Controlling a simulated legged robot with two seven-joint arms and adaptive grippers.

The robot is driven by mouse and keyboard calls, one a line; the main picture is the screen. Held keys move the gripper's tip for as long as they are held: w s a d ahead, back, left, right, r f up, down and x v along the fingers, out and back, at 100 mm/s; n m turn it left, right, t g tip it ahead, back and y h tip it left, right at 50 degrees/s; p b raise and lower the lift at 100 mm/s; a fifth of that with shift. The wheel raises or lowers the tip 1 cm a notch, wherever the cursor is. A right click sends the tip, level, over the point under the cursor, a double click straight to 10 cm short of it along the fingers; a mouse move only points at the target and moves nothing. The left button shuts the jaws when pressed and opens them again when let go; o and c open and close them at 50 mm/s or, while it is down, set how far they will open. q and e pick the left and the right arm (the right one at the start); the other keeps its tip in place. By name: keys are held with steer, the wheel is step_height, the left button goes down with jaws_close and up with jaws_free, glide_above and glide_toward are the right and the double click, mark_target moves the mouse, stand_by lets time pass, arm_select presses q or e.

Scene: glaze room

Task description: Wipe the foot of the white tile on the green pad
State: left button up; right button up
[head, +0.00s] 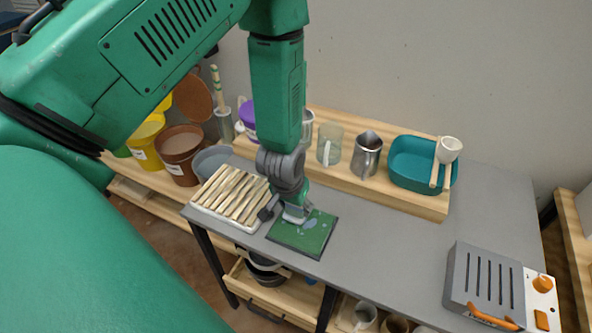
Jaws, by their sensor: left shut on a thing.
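The green pad (308,239) lies flat on the grey table, with pale wet patches on it. My left gripper (290,208) points down over the pad's upper left part and is shut on the white tile (294,215). The tile's lower edge is at the pad's surface; I cannot tell whether it touches. The fingers hide part of the tile. My right gripper is not in view.
A white tray of wooden strips (232,197) stands just left of the pad. Behind, a wooden shelf (400,192) holds a metal pitcher (366,156) and a teal basin (412,165). A grey slotted device (484,285) stands at the right. The table between is clear.

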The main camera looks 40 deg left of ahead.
arm_select(q)
steer(key=shift+r+p, duration=2.4)
steer(key=shift+r, duration=0.75)
steer(key=shift+f, duration=0.1)
steer(key=d+b, duration=0.1)
steer(key=b, duration=0.2)
steer(key=w+d+f+m+b, duration=0.1)
steer(key=b, duration=0.3)
steer(key=shift+w+d+f+m+h, duration=0.2)
steer(key=shift+m+h, duration=0.1)
steer(key=shift+h, duration=0.1)
steer(key=d+f+m+b, duration=0.1)
steer(key=f+b, duration=0.1)
steer(key=b, duration=0.3)
steer(key=f+m+b, duration=0.1)
steer(key=f+b, duration=0.1)
steer(key=b, duration=0.4)
steer(key=d+f+m+b, duration=0.1)
steer(key=f+b, duration=0.1)
steer(key=b, duration=0.3)
steer(key=shift+s+d, duration=0.2)
steer(key=shift+d, duration=0.1)
steer(key=shift+f+b, duration=0.35)
steer(key=shift+f, duration=0.05)
